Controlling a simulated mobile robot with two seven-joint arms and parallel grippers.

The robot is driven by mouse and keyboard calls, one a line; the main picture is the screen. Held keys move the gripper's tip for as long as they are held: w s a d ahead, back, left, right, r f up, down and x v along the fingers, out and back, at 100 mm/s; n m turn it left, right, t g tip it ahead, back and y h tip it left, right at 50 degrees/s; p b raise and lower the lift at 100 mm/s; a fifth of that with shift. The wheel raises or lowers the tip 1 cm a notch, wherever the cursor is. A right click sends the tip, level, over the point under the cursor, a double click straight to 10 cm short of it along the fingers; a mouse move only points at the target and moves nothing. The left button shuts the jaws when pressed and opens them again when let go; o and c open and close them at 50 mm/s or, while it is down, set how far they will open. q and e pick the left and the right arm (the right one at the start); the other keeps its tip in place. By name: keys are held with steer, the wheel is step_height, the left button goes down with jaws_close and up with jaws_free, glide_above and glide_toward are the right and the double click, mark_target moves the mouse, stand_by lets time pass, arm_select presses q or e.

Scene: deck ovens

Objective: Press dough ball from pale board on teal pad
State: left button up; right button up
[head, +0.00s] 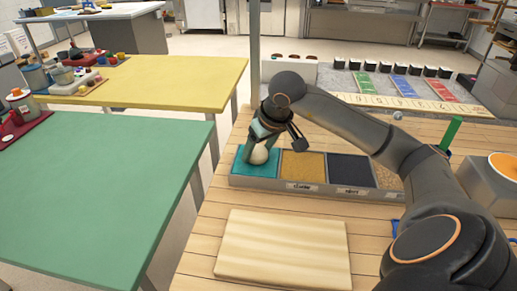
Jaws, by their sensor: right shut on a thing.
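The dough ball (260,154) is a pale, rounded lump at the fingertips of my right gripper (262,143). The gripper points down and is shut on it. The dough ball is over the teal pad (242,169), the leftmost section of a long grey tray; I cannot tell whether it touches the pad. The pale board (285,250) lies bare on the wooden table in front of the tray. My left gripper is not in view.
The tray's other sections are mustard (303,165), dark (350,169) and speckled. A green upright stick (451,133) and a grey block with an orange disc (503,165) stand at the right. Green (90,200) and yellow (160,80) tables stand left.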

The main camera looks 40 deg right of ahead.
steer(key=shift+f, duration=0.15)
steer(key=shift+r+p, duration=0.5)
steer(key=shift+r, duration=0.1)
steer(key=shift+r+p, duration=0.55)
steer(key=shift+r, duration=0.15)
steer(key=shift+r+p, duration=0.3)
steer(key=shift+r, duration=0.1)
steer(key=shift+r+p, duration=0.5)
steer(key=shift+r, duration=0.1)
steer(key=shift+r+p, duration=0.35)
steer(key=shift+r, duration=0.05)
step_height(320, 180, up, 3)
steer(key=shift+f+p, duration=0.1)
steer(key=shift+p, duration=1.05)
